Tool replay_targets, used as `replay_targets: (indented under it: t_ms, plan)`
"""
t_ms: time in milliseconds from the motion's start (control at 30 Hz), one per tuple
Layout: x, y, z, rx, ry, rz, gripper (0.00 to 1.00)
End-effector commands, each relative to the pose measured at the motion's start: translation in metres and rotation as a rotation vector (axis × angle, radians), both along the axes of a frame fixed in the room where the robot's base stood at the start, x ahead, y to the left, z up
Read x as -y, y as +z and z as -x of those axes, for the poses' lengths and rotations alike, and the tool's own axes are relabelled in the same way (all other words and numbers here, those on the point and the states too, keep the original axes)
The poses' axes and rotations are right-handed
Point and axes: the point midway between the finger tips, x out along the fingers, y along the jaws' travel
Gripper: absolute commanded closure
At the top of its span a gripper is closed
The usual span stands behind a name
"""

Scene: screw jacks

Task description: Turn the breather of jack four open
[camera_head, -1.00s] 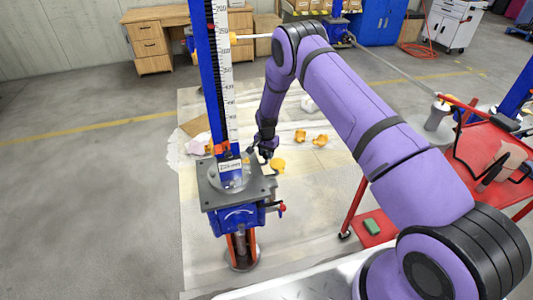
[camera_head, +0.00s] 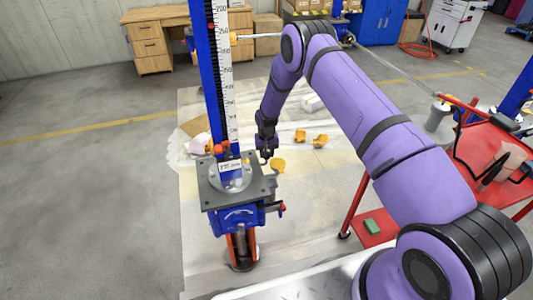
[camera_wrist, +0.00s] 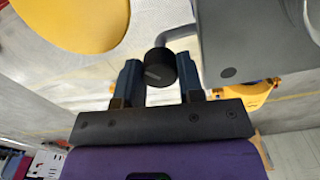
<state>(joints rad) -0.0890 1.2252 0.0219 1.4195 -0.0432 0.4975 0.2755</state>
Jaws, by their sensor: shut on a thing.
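The jack (camera_head: 257,196) has a grey top plate with a blue body below it and a tall blue post with a scale. A small white label (camera_head: 229,166) on it is too small to read. My gripper (camera_head: 266,154) is at the plate's far right edge. In the wrist view, a round black knob, the breather (camera_wrist: 160,68), sits on a bent grey pipe beside the grey jack housing (camera_wrist: 245,40). My gripper (camera_wrist: 159,78) has one dark blue finger on each side of the knob and is shut on it. Which way the breather is turned cannot be told.
Yellow parts (camera_head: 320,141) lie on the pale floor sheet (camera_head: 305,200) behind and right of the jack. A red cart (camera_head: 490,150) stands at the right. A wooden desk (camera_head: 158,38) stands at the back. The floor at the left is clear.

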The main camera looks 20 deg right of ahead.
Motion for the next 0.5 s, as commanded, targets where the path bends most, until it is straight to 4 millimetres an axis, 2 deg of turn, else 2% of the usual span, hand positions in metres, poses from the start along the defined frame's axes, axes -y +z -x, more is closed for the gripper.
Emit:
replay_targets:
  t_ms: [500]
  plan:
    - [0.0, 0.0005, -0.0003, 0.0, 0.491, 0.0, 0.89]
